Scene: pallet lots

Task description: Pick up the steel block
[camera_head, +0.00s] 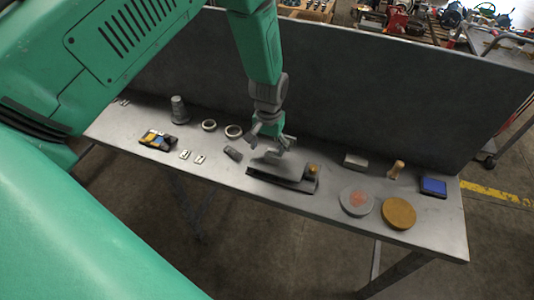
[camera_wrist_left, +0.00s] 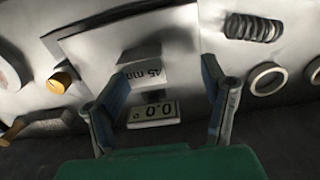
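A pale steel-grey block marked "45 mm" (camera_wrist_left: 145,76) lies between my left fingers in the left wrist view, with a small "0.0" display (camera_wrist_left: 155,112) beside it. I cannot tell whether these are one piece. My left gripper (camera_head: 270,143) is open just above the dark flat base (camera_head: 262,175) in the middle of the bench. In the left wrist view the fingers (camera_wrist_left: 160,100) stand wide apart on both sides of the block, with gaps. Another grey block (camera_head: 355,161) lies farther right, clear of the gripper. My right gripper is not in view.
A yellow-brown knob (camera_head: 312,169) stands at the base's right end. Two round discs, one grey (camera_head: 343,203) and one brown (camera_head: 399,213), a wooden-handled piece (camera_head: 396,170) and a blue pad (camera_head: 434,187) are to the right. Rings (camera_head: 234,131) lie left. A dark panel (camera_head: 350,105) backs the bench.

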